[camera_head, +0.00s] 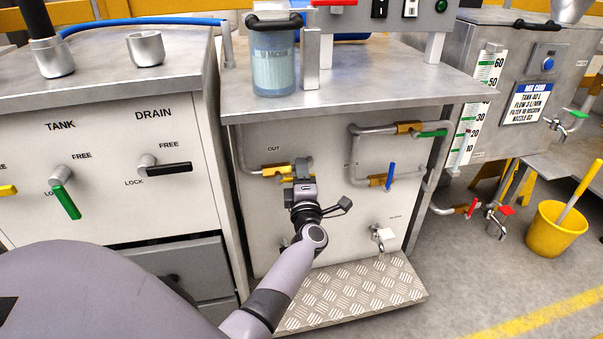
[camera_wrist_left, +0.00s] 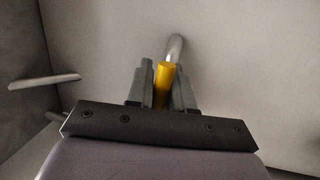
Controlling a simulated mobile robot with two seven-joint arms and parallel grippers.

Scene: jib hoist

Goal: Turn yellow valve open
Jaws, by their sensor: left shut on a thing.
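The yellow valve handle (camera_wrist_left: 164,82) stands between the two fingers of my left gripper (camera_wrist_left: 163,88) in the left wrist view, with a grey metal pipe behind it. My left gripper is shut on this handle. In the head view my left gripper (camera_head: 302,172) is at the front panel below the filter jar, at the pipe marked OUT. The brass valve body (camera_head: 272,171) shows just left of it. Most of the handle is hidden by the gripper there, so its exact angle is hard to tell. My right gripper is not in view.
A blue-handled valve (camera_head: 391,175) and a green-handled valve (camera_head: 432,133) sit on pipes to the right. A small tap (camera_head: 382,236) is lower right, above a tread-plate step (camera_head: 350,296). The filter jar (camera_head: 273,62) stands on the bench above. A yellow bucket (camera_head: 555,229) is far right.

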